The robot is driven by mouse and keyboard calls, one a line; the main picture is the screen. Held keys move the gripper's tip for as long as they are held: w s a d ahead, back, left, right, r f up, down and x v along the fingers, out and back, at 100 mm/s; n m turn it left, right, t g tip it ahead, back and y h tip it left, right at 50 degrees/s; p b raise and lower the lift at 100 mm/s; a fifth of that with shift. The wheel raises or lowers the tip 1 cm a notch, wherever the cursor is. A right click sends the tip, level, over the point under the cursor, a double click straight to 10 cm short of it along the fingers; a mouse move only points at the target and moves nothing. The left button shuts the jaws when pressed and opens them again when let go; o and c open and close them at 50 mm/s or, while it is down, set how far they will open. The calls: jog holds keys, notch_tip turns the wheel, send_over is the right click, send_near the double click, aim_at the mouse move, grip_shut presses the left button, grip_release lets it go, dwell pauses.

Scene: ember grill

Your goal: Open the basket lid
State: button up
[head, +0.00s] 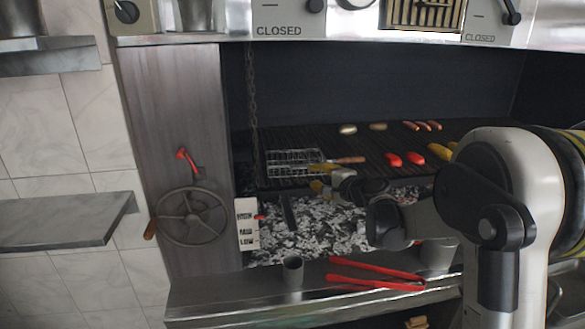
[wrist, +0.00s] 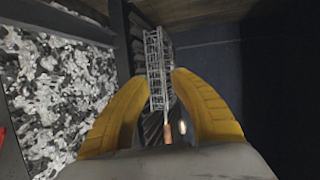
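The wire basket (head: 293,162) lies on the dark grill grate, with its wooden handle (head: 348,160) pointing right. In the wrist view the basket (wrist: 157,60) appears beyond and between my fingertips, with the handle end (wrist: 167,133) lower down. The basket looks flat; its lid cannot be told apart from its lower half. My gripper (head: 316,177) has yellow fingers spread apart with nothing seen held between them. It is at the near right side of the basket, just in front of the handle. In the wrist view the fingers of my gripper (wrist: 167,82) frame the basket.
Red peppers (head: 416,158), sausages (head: 422,126) and pale round pieces (head: 348,129) lie on the grate. White-grey embers (head: 310,230) lie below. Red tongs (head: 375,275) and a metal cup (head: 292,270) are on the front ledge. A crank wheel (head: 190,216) is at left; a chain (head: 251,85) hangs behind.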

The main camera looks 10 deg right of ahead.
aim_at(300, 168)
jog(key=shift+m+t, duration=0.3)
jog(key=shift+m, duration=0.1)
jog(key=b+x, duration=0.1)
jog(key=x, duration=0.3)
jog(key=d+b+x, duration=0.1)
jog(key=x, duration=0.7)
jog(key=shift+w+d+f+b, duration=0.3)
jog(key=shift+b, duration=0.1)
grip_shut()
